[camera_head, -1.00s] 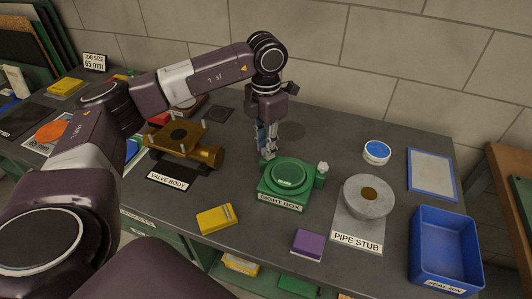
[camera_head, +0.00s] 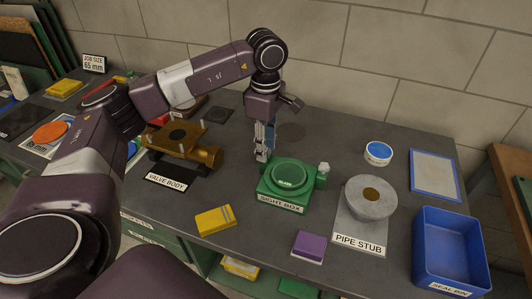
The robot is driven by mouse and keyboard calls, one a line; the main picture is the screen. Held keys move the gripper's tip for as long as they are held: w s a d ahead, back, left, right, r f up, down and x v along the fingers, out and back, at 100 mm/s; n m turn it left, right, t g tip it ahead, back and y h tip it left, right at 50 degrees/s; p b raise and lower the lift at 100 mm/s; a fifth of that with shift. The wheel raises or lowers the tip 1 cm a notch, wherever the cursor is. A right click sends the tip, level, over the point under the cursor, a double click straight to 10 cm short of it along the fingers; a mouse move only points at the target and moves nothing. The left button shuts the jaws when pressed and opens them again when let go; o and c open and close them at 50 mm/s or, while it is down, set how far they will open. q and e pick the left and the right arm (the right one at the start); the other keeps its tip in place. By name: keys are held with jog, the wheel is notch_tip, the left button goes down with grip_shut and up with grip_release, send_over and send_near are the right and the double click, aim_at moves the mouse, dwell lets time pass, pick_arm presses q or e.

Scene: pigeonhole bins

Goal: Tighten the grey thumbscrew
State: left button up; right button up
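The grey thumbscrew (camera_head: 324,167) sits on the right side of the green sight box (camera_head: 285,192), which stands on the grey bench with its label facing front. A round green cap lies in the top of the box. My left gripper (camera_head: 262,157) points down just behind and left of the sight box, apart from the thumbscrew. Its fingers look close together, but I see them edge-on and cannot tell whether they are open. I see nothing held in them. My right gripper is not in view.
The brass valve body (camera_head: 185,142) stands left of my gripper. The pipe stub (camera_head: 370,198), blue seal bin (camera_head: 447,247), blue-topped tub (camera_head: 378,153) and blue-edged tray (camera_head: 434,176) are to the right. Yellow (camera_head: 215,220) and purple (camera_head: 308,245) blocks lie in front.

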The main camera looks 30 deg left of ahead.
pick_arm(q)
notch_tip(320, 180, up, 6)
jog(key=p, duration=0.4)
dwell(0.3)
notch_tip(320, 180, up, 12)
dwell(0.6)
